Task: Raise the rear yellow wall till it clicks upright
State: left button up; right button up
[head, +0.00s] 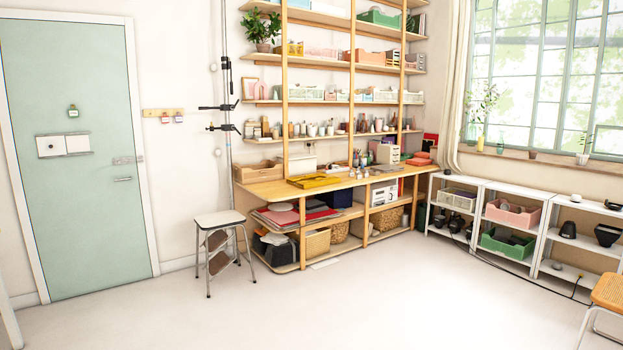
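A flat yellow object (314,181) lies on the wooden desk (262,190) below the shelves, at the middle of the head view. It looks low and mostly folded flat; at this distance I cannot make out its separate walls or tell which is the rear one. Neither of my grippers is in view.
A white-topped step stool (219,219) stands on the floor in front of the desk's left end. Low white shelves (480,232) line the window wall, and a chair (608,292) is at the right edge. The floor (330,310) between is clear.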

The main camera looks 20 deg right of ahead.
aim_at(308, 176)
jog(key=i+l+z, duration=0.3)
jog(key=i, duration=0.25)
jog(key=i+z, duration=0.3)
jog(key=i, duration=0.2)
